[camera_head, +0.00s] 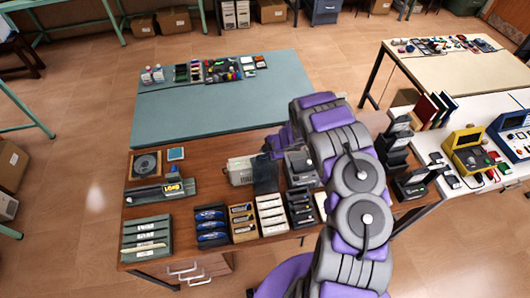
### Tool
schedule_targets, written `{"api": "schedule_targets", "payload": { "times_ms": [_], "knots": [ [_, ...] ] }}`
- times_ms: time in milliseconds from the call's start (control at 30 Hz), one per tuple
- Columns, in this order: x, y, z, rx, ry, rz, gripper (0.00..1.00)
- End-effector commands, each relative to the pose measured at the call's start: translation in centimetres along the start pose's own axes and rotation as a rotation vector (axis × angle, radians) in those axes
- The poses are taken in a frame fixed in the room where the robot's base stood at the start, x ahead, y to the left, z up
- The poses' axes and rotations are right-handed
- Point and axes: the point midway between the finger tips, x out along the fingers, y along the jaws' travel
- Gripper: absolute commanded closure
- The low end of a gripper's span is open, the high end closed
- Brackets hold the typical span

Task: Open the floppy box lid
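What looks like the floppy box is a small beige box (240,170) near the middle of the wooden desk. A dark, smoky panel (265,176) stands against its right side; I cannot tell if this is its lid or a separate thing. My gripper (270,150) is small and dark at the end of my purple and grey arm, just above and behind the dark panel. I cannot tell whether it touches the panel. Its fingers are too small and partly hidden to show open or shut.
A row of drawer-like organizers (243,222) lines the desk's front edge. A dark device with a yellow label (172,190) lies left, below a square dial unit (146,164). Dark devices (396,145) stand right. A mostly clear green table (220,105) lies behind. My arm hides part of the desk.

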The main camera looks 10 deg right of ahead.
Motion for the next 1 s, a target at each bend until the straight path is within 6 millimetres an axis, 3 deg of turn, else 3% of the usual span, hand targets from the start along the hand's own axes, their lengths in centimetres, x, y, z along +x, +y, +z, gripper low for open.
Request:
{"api": "schedule_targets", "payload": {
  "times_ms": [467,1000],
  "knots": [
    [-5.8,0.1,0.2,0.0,-0.005,0.004,0.82],
    [-13.7,0.2,0.1,-0.001,-0.002,0.004,0.82]
  ]
}}
